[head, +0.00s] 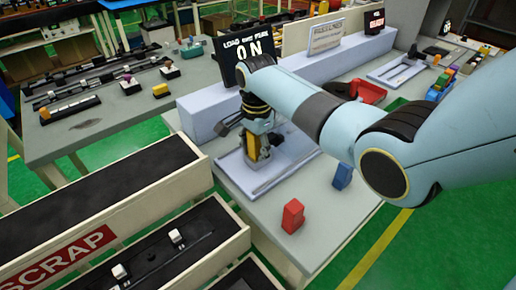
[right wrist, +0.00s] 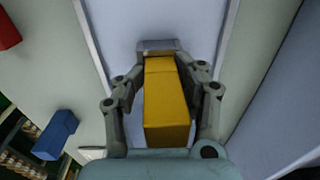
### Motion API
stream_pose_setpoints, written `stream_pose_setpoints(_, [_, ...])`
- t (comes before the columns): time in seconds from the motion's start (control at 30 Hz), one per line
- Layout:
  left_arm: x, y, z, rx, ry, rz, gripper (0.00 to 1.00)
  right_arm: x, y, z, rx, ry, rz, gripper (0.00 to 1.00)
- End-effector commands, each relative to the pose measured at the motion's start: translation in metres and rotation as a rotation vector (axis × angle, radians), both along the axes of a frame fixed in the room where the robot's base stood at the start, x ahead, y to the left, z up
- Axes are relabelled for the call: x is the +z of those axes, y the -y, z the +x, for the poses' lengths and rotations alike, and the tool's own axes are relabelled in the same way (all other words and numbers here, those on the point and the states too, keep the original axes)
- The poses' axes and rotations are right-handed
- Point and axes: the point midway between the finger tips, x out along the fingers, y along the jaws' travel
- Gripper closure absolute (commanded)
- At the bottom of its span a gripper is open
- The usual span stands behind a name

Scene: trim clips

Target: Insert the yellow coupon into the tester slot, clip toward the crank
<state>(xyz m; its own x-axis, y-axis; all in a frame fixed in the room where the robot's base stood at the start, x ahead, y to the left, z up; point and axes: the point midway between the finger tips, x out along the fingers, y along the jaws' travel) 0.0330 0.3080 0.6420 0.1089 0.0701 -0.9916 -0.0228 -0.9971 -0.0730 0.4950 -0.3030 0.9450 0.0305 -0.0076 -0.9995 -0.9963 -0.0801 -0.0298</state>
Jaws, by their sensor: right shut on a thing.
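The yellow coupon (head: 250,147) is between the fingers of my right gripper (head: 259,147) over the tester's pale base plate (head: 234,174). In the right wrist view the coupon (right wrist: 167,100) is a long yellow block between both fingers of the gripper (right wrist: 163,75), which is shut on it. Its far end is at a small grey block (right wrist: 150,45) on the plate; I cannot tell if it is inside a slot. The tester's display (head: 243,55) reads 0 N. I cannot make out the clip or the crank. My left gripper is not in view.
A red block (head: 292,216) and a blue block (head: 342,176) stand on the table in front of the tester. The scrap bin (head: 70,250) is at the lower left.

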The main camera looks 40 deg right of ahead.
Motion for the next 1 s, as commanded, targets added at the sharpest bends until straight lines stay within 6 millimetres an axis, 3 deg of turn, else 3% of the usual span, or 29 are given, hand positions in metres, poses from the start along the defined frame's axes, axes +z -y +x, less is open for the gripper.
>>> stream_pose_setpoints(0.03, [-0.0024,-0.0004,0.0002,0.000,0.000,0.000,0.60,-0.0172,-0.0061,-0.0119,0.001,-0.025,0.013,1.00])
stream_pose_setpoints(0.77, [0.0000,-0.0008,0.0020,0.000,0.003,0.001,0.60,-0.0212,-0.0060,-0.0134,0.002,-0.032,0.013,1.00])
stream_pose_setpoints(0.8, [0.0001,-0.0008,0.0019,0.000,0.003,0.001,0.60,-0.0212,-0.0059,-0.0135,0.002,-0.032,0.013,0.50])
stream_pose_setpoints(1.0, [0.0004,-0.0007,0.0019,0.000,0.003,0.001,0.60,-0.0203,-0.0055,-0.0131,0.001,-0.032,0.012,0.24])
